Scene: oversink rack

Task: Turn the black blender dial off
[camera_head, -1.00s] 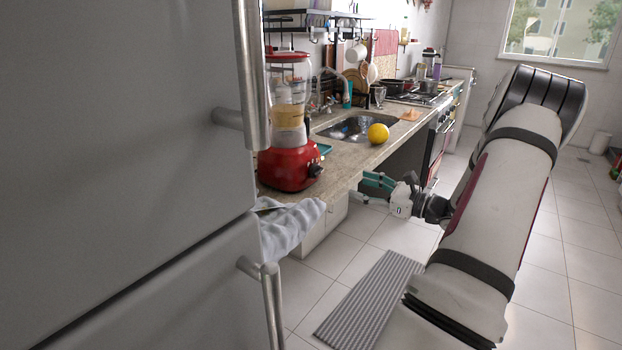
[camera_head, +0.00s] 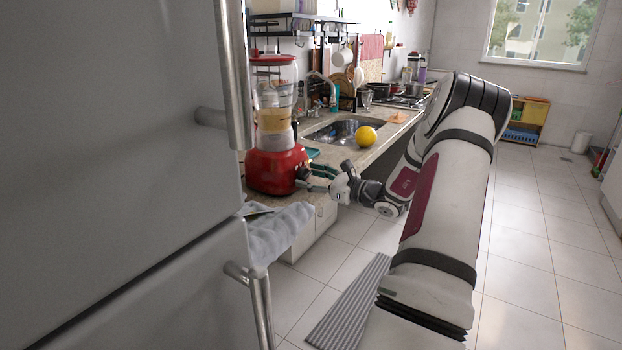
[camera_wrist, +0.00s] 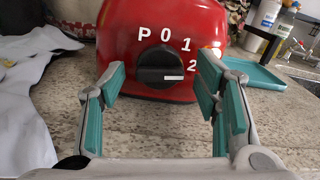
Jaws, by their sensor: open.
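The red blender (camera_head: 272,168) stands on the counter with a clear jar (camera_head: 272,95) holding pale yellow contents. Its black dial (camera_wrist: 160,64) is on the front of the red base in the wrist view, with white marks P, 0, 1 and 2 around its top and right. A white bar on the dial lies at its lower right, nearest the 2. My gripper (camera_wrist: 161,75) is open, with one teal-padded finger on each side of the dial. It looks short of the dial; I cannot see contact. In the head view my gripper (camera_head: 308,180) is at the blender's front right.
A white cloth (camera_head: 275,232) lies over the counter edge left of the blender. A teal tray (camera_wrist: 258,76) is to its right. The sink (camera_head: 345,132) and a yellow ball-like fruit (camera_head: 366,136) are farther along. The fridge (camera_head: 110,120) fills the left; floor is open right.

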